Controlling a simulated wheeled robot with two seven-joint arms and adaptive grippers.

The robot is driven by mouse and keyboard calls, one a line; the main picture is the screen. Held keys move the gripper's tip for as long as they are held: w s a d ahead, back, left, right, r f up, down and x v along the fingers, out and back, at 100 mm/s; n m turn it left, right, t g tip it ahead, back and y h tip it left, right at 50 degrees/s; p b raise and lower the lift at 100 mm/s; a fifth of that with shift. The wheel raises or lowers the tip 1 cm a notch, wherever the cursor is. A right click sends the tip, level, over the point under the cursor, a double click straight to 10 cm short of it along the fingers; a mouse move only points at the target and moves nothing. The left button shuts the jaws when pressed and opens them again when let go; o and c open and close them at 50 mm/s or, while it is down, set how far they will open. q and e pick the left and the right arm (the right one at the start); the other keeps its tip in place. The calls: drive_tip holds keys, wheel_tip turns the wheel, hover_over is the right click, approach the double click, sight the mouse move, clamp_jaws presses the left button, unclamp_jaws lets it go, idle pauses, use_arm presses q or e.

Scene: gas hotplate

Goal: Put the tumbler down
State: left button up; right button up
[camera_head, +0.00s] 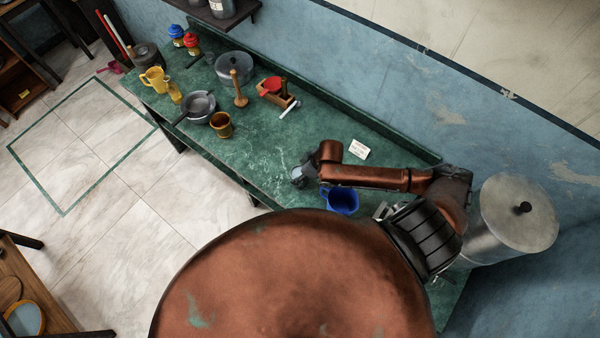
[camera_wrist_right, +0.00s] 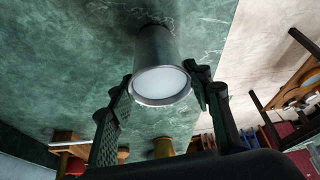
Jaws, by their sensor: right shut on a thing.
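The tumbler (camera_wrist_right: 157,48) is a grey metallic cup with a pale interior; its round rim faces the camera in the right wrist view. My right gripper (camera_wrist_right: 163,84) has one finger on each side of it and is shut on it. In the head view the tumbler (camera_head: 297,172) shows small at the end of my right arm, over the green counter (camera_head: 270,152), partly hidden by the gripper (camera_head: 303,178). I cannot tell whether its base touches the counter. My left gripper is not in view.
A blue mug (camera_head: 341,202) stands close to my right arm. A white card (camera_head: 359,149) lies behind it. A large lidded pot (camera_head: 518,215) is at right. Counter left of the gripper is clear.

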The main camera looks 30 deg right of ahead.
drive_tip(key=o, duration=1.5)
drive_tip(key=shift+f, duration=0.1)
drive_tip(key=v, duration=1.2)
drive_tip(key=shift+w, duration=0.1)
